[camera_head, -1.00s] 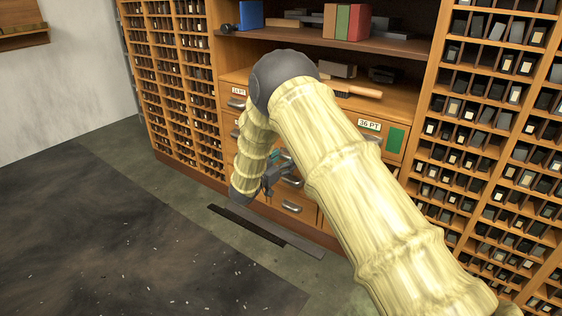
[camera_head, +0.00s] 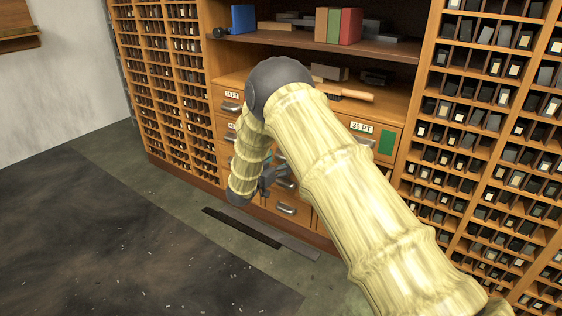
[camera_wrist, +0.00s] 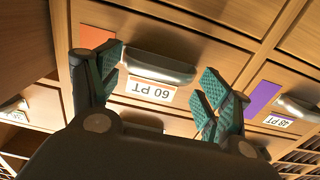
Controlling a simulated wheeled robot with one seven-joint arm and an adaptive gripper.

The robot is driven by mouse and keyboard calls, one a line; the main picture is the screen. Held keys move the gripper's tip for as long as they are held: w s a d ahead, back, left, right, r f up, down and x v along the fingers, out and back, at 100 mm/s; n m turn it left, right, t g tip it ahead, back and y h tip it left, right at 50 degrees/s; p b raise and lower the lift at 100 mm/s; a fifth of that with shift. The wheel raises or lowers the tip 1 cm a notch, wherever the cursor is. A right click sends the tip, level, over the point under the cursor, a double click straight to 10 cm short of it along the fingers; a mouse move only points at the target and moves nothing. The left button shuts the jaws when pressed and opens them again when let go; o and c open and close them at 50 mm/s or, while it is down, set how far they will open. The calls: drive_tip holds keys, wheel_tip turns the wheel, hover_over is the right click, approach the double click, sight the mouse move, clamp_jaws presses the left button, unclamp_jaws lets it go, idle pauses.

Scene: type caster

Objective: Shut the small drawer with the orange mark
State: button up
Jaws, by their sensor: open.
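In the wrist view, which is upside down, the small drawer's wooden front carries an orange mark (camera_wrist: 97,37), a metal cup handle (camera_wrist: 158,66) and a "60 PT" label (camera_wrist: 150,90). My gripper (camera_wrist: 160,73) is open and empty, its teal-padded fingers on either side of the handle, close to the drawer front. Contact is not clear. How far the drawer stands out is hard to tell. In the head view my gripper (camera_head: 270,180) is low by the drawer bank, and my arm hides the orange mark.
A drawer with a purple mark (camera_wrist: 262,98) is beside it. A "36 PT" drawer with a green mark (camera_head: 387,145) is higher right. A brush (camera_head: 345,92) lies on the ledge above. Type racks flank the drawers. Flat strips (camera_head: 262,235) lie on the floor; open floor is at left.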

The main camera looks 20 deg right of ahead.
drive_tip(key=v, duration=1.1)
drive_tip(key=shift+s, duration=0.15)
drive_tip(key=s+d+f+n+g+y+p, duration=0.2)
drive_tip(key=s+f+n+y, duration=0.25)
drive_tip(key=s+f, duration=0.75)
drive_tip(key=s+d+f+n+g+y+p, duration=0.1)
drive_tip(key=s+f+n+y+p, duration=0.4)
drive_tip(key=s+f, duration=0.75)
drive_tip(key=s+g+y, duration=0.5)
drive_tip(key=s+g, duration=0.3)
drive_tip(key=s, duration=2.6)
wheel_tip(320, 180, up, 37)
drive_tip(key=p, duration=3.8)
drive_tip(key=shift+w+a+p, duration=0.25)
drive_tip(key=shift+a+p, duration=0.05)
